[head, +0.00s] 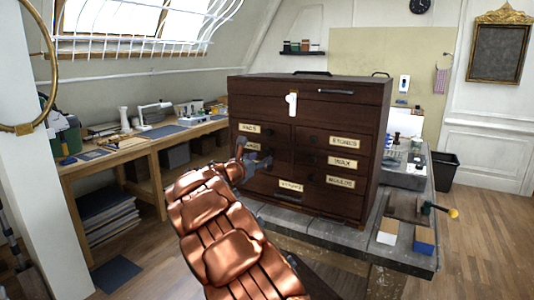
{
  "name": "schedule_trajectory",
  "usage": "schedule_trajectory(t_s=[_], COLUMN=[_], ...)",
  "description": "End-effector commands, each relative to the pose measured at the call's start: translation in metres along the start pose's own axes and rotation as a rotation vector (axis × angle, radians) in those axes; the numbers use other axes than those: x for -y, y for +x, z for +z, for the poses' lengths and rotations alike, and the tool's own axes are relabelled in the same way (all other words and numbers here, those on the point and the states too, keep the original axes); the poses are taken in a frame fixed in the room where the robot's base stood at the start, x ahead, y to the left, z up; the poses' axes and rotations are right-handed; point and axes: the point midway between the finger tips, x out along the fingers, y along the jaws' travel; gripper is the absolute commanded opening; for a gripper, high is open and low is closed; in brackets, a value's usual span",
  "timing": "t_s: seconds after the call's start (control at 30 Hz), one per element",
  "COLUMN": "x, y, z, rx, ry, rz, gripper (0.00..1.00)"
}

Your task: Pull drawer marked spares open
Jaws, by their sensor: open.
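A dark wooden chest of drawers (310,97) stands on a grey-topped bench, with cream labels on its drawer fronts. The right column carries a STONES label (343,141), a blurred middle label (343,161) and a MOULDS label (340,181). A low central label (290,186) is blurred and may read SPARES. Two labels are on the left; the lower one (252,147) is partly hidden by my gripper. All drawers look shut. My gripper (252,162) is open in front of the lower left drawer fronts. Whether it touches a knob cannot be told.
The bench top (300,222) has free room in front of the chest. Blocks and a tool with a yellow knob (453,213) lie at its right. A cluttered wooden workbench (140,140) runs along the left wall. A black bin (445,170) stands right.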

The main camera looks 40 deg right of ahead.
Motion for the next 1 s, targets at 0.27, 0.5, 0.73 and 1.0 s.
schedule_trajectory(t_s=[0.27,0.5,0.73,1.0], x=[-0.02,-0.021,-0.023,-0.023], y=[0.014,0.04,0.067,0.085], z=[-0.005,-0.003,-0.002,-0.003], rx=[0.029,0.029,0.029,0.028], ry=[-0.082,-0.082,-0.079,-0.081], rz=[0.044,0.043,0.044,0.043], gripper=[0.53,0.53,0.53,0.53])
